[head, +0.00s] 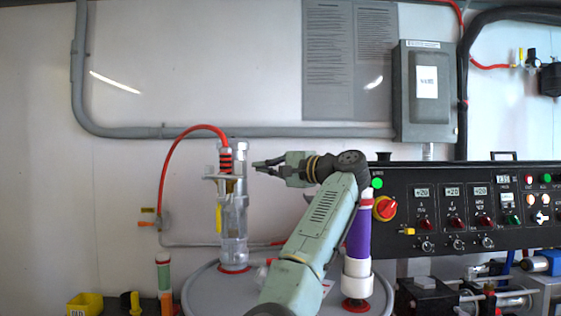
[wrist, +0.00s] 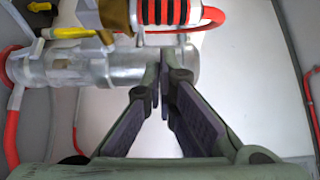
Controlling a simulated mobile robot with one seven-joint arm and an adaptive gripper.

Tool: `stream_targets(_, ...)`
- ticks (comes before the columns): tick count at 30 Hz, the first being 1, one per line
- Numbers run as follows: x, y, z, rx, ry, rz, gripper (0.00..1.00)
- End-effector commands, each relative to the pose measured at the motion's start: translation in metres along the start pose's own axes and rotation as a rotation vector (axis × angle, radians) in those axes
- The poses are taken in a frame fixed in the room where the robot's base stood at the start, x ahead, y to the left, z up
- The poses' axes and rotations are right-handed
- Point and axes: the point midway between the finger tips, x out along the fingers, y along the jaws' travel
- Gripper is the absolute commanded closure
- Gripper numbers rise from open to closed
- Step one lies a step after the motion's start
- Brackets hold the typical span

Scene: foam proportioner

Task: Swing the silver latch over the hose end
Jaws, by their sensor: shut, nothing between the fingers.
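The red hose end (head: 226,160) with black bands sits at the top of an upright clear and silver cylinder (head: 234,222) in the head view. In the wrist view the banded hose end (wrist: 164,12) is at the top, with the silver cylinder (wrist: 85,66) lying across below it. A small silver piece (head: 214,177) juts left from the fitting beneath the hose; I cannot tell for sure that it is the latch. My gripper (head: 258,163) is shut and empty, just right of the hose end. In the wrist view its fingertips (wrist: 160,58) overlap the cylinder's right end; contact is unclear.
A purple and white cylinder (head: 358,245) stands right of my arm on the round grey drum top (head: 205,290). A black control panel (head: 470,205) is at right. A yellow-handled part (wrist: 78,32) is left of the hose end.

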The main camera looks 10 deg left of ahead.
Motion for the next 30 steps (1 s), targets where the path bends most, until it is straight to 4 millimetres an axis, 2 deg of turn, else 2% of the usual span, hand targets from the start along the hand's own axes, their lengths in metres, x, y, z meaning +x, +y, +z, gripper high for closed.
stream_targets(1,0.010,-0.004,0.001,0.000,-0.003,0.001,1.00)
stream_targets(12,-0.004,0.000,0.033,-0.002,0.001,-0.001,1.00)
stream_targets(30,-0.003,0.002,0.041,-0.002,0.004,0.001,1.00)
